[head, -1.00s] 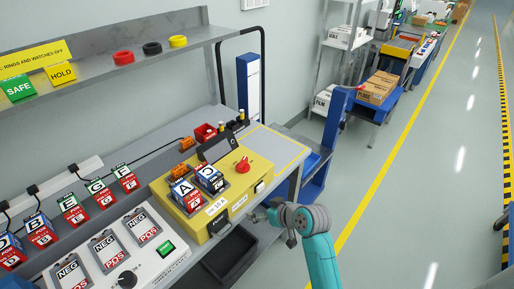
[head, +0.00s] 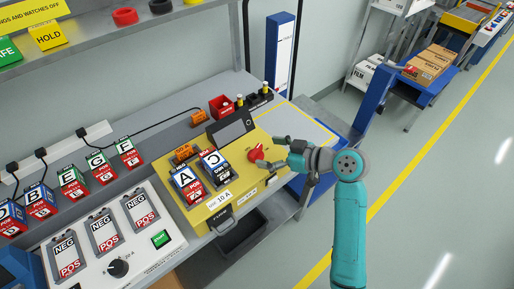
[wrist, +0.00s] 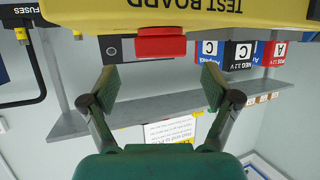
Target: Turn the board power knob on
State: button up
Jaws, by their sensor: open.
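The red power knob (head: 256,153) sits on the yellow test board (head: 222,207), right of the dark tilted display (head: 230,129). The knob's pointer direction is not clear. Batteries A (head: 187,184) and C (head: 215,167) sit on the board left of the knob.
A white charger panel (head: 112,237) with a black knob (head: 118,267) lies at lower left. Several batteries stand behind it. A red bin (head: 221,106) stands behind the board. The grey mat (head: 300,122) right of the board is clear. A shelf (head: 95,32) hangs above.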

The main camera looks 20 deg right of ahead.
aim_at(256, 150)
jog(key=shift+x, duration=2.55)
